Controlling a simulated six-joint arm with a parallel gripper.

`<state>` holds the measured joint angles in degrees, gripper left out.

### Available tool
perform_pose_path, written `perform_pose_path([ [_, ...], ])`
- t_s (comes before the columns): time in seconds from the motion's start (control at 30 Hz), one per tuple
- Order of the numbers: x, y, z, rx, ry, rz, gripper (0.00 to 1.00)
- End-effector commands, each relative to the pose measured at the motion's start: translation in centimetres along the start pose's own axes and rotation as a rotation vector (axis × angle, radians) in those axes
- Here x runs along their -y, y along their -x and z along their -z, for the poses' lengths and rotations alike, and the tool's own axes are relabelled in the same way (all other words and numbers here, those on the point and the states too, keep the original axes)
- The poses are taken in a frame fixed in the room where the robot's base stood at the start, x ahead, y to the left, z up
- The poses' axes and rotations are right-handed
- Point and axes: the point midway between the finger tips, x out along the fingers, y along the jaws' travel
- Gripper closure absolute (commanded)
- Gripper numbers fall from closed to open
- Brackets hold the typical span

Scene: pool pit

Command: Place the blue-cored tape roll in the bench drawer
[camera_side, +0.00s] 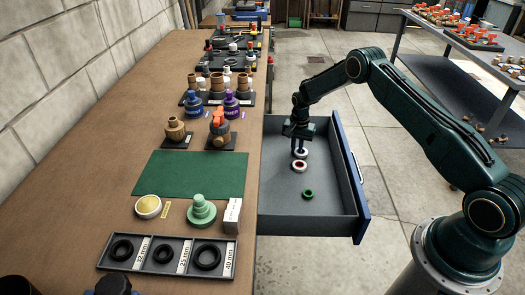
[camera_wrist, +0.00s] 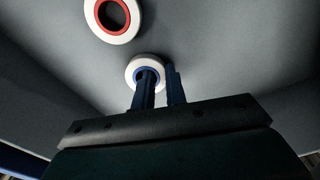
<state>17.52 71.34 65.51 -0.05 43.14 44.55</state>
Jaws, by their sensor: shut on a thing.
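The blue-cored tape roll (camera_wrist: 132,74) is white with a blue core. In the side view the white roll (camera_side: 300,155) is under my gripper (camera_side: 300,147), inside the outline of the open bench drawer (camera_side: 280,222). My gripper (camera_wrist: 160,85) is shut on the roll's wall, with one finger at the core and the other at the outer right side. The fingers hide part of the roll. I cannot tell whether the roll touches the drawer floor.
A red-cored white roll (camera_side: 299,166) lies close by in the drawer; it also shows in the wrist view (camera_wrist: 131,33). A green ring (camera_side: 308,194) lies nearer the front. The drawer's blue-edged front (camera_side: 351,180) stands at the right. Bare grey floor surrounds the rolls.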

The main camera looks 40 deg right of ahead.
Motion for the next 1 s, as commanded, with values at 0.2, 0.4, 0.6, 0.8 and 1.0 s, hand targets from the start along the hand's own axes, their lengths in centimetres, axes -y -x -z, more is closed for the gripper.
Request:
perform_pose_path([
  [0.2, 0.0, 0.0, 0.0, 0.000, 0.000, 0.000, 1.00],
  [0.4, 0.0, -0.3, 0.0, 0.000, 0.000, 0.000, 0.75],
  [0.6, 0.0, -0.3, 0.0, 0.000, 0.000, 0.000, 0.65],
  [0.8, 0.0, -0.1, 0.0, 0.000, 0.000, 0.000, 0.65],
  [1.0, 0.0, 0.8, 0.0, 0.000, 0.000, 0.000, 0.65],
])
